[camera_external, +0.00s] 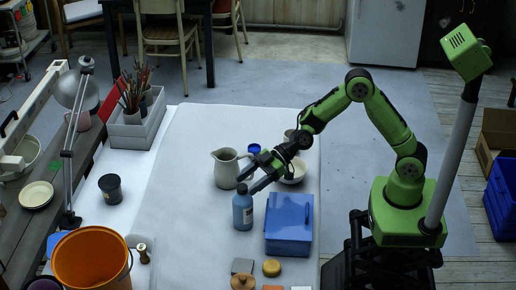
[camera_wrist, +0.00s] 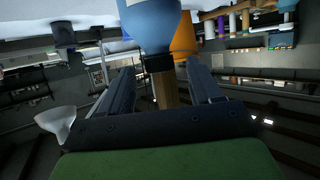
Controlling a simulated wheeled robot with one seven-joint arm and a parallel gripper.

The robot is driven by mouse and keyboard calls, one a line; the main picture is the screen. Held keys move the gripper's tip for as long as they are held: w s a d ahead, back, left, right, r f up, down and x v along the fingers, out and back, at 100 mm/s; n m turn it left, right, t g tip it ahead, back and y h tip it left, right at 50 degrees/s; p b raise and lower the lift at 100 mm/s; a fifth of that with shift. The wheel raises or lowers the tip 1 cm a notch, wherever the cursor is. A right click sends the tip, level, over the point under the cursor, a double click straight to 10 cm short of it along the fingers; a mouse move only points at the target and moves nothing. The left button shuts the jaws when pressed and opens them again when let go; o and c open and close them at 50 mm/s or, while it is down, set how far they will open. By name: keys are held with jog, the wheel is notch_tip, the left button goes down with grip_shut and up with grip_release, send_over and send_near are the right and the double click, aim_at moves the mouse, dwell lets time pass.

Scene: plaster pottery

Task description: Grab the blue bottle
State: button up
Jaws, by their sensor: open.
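The blue bottle (camera_external: 242,212) stands upright on the white-covered table in the external view, left of the blue box. Its dark cap points up. My gripper (camera_external: 247,184) is at the level of the cap, with its two fingers apart and reaching down to the left. In the wrist view, which looks upside down, the blue bottle (camera_wrist: 148,22) shows at the top middle, its black cap near the gap between the fingertips of my gripper (camera_wrist: 160,70). The gripper is open and holds nothing. Whether a finger touches the cap, I cannot tell.
A grey pitcher (camera_external: 226,168) stands close behind the bottle, with a white bowl (camera_external: 293,175) to the right of the pitcher. A blue box (camera_external: 288,232) is right of the bottle. An orange bucket (camera_external: 92,260) stands at the front left. The table left of the bottle is clear.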

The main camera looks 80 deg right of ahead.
aim_at(244, 186)
jog(key=x, duration=0.3)
jog(key=shift+w+f, duration=0.15)
jog(key=shift+c, duration=0.3)
grip_shut()
